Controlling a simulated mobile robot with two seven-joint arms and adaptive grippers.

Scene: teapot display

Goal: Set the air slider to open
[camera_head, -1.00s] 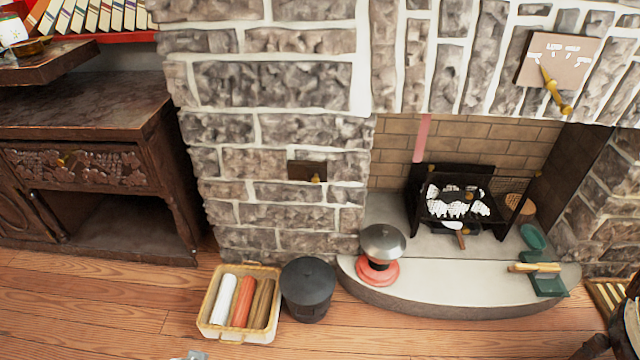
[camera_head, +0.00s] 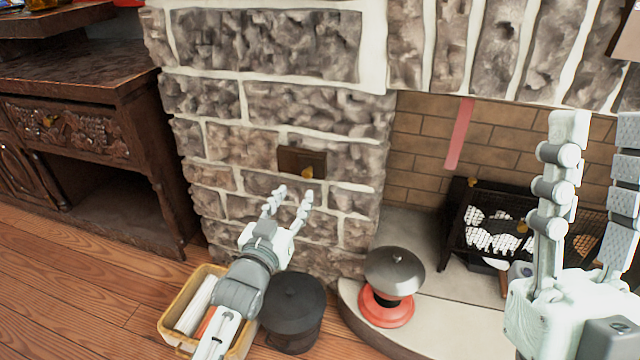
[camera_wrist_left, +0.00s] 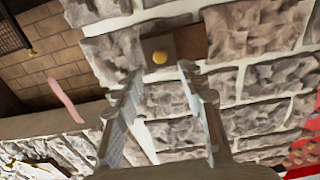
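The air slider is a small dark brown plate (camera_head: 292,157) with a brass knob (camera_head: 308,172), set in the stone wall left of the fireplace opening. In the left wrist view the plate (camera_wrist_left: 193,42) has its brass knob (camera_wrist_left: 159,57) at the end nearer the fireplace. My left gripper (camera_head: 293,192) is open and empty, just below the plate in the head view. In the left wrist view its fingertips (camera_wrist_left: 160,72) lie either side of the knob's line. I see no contact. My right gripper (camera_head: 600,118) is open and empty at the far right.
A basket (camera_head: 172,330) of rolls and a black lidded bin (camera_head: 293,305) stand below my left arm. A grey-topped, red-based object (camera_head: 395,272) sits on the hearth (camera_head: 425,325). The fire grate (camera_head: 490,225) is behind my right gripper. A dark cabinet (camera_head: 90,150) stands left.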

